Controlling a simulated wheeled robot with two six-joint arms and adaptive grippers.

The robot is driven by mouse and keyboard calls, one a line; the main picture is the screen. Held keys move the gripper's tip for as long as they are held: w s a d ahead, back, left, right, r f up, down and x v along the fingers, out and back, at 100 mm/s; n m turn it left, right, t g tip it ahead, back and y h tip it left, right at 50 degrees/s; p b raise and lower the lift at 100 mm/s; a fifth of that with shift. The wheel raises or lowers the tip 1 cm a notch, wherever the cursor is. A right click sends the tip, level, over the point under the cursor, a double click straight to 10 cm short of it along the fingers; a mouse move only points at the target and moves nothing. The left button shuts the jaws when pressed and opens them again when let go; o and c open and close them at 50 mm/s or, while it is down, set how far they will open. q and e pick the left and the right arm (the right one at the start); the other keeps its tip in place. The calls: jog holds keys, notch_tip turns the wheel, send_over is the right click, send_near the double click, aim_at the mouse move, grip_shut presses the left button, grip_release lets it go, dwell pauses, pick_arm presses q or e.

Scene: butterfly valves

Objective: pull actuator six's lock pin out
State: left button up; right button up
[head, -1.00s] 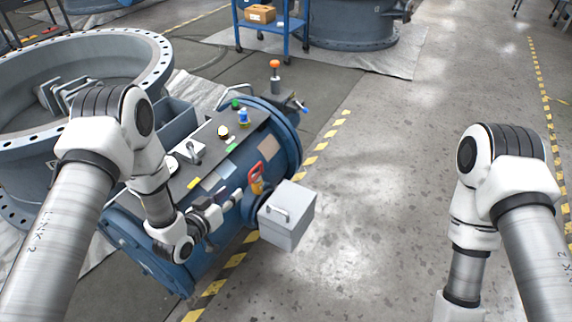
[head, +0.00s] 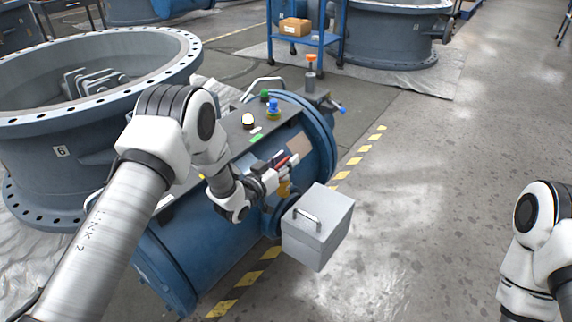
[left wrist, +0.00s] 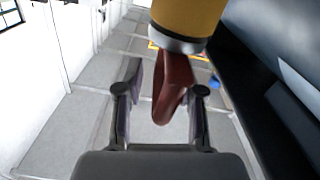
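The blue cylindrical actuator (head: 205,240) lies beside a grey valve ring marked 6 (head: 61,151). My left gripper (head: 284,166) is at the handle, above the yellow part (head: 284,188). In the left wrist view, the fingers of my left gripper (left wrist: 163,95) are apart, with the red handle between them, nearer the right finger. A gap shows on the left side; contact on the right cannot be told. My right gripper is out of view.
A grey box with a handle (head: 317,228) sticks out from the actuator's side, close to my left gripper. The floor to the right is open.

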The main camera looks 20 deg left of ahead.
aim_at(286, 158)
pick_arm(q)
jog(key=shift+w, duration=0.15)
grip_shut()
notch_tip(286, 158, up, 4)
jog(key=p, duration=0.3)
jog(key=shift+d+r, duration=0.1)
jog(key=shift+r, duration=0.15)
jog(key=shift+f, duration=0.2)
grip_release()
jog(key=shift+r, duration=0.1)
